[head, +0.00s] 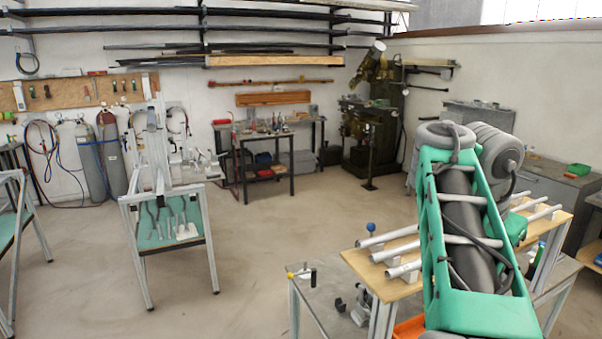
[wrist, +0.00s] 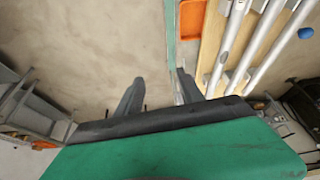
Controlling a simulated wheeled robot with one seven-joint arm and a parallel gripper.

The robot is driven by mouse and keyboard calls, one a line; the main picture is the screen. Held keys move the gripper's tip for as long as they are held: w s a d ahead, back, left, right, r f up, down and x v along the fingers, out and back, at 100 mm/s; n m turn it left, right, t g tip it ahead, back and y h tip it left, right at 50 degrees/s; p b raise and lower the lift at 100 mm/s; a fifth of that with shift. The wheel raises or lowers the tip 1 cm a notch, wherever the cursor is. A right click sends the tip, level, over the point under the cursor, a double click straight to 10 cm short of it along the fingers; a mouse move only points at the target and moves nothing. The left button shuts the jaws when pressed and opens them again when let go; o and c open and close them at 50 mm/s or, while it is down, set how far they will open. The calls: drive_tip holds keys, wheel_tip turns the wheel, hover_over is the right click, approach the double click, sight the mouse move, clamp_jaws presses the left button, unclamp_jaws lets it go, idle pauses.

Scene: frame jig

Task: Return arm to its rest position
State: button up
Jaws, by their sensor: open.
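My arm, green and grey, rises at the right of the head view, in front of a wooden board. Its gripper cannot be made out there. Silvery tubes (wrist: 232,42) lie on the board, right of the fingers.
The head view shows the board (head: 377,268) with tubes (head: 388,234) on a grey bench (head: 322,290), and an orange bin (head: 408,328) below. A blue knob (head: 370,228) stands nearby. A rack with a green panel (head: 172,222) stands left. The floor between is clear.

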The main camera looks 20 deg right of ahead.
drive_tip(key=w+a+f+n+t+y, duration=0.1)
drive_tip(key=w+a+f+n, duration=0.2)
drive_tip(key=a, duration=0.4)
drive_tip(key=w+a+f+n+t, duration=0.1)
drive_tip(key=a+f+n, duration=0.3)
drive_tip(key=a, duration=0.3)
drive_tip(key=w+a+f+n+t+y, duration=0.1)
drive_tip(key=w+a+f+n+t, duration=0.2)
drive_tip(key=a, duration=0.4)
drive_tip(key=s+a+f+n+y+b, duration=0.1)
drive_tip(key=s+a+f+n+b, duration=0.1)
drive_tip(key=a+f, duration=0.4)
drive_tip(key=s+a+f+n+g+y+b, duration=0.1)
drive_tip(key=s+a+f+n, duration=0.1)
drive_tip(key=a+f, duration=0.4)
drive_tip(key=shift+s+a+f+n+y+b, duration=0.35)
drive_tip(key=shift+a+n, duration=0.3)
drive_tip(key=shift+n, duration=0.15)
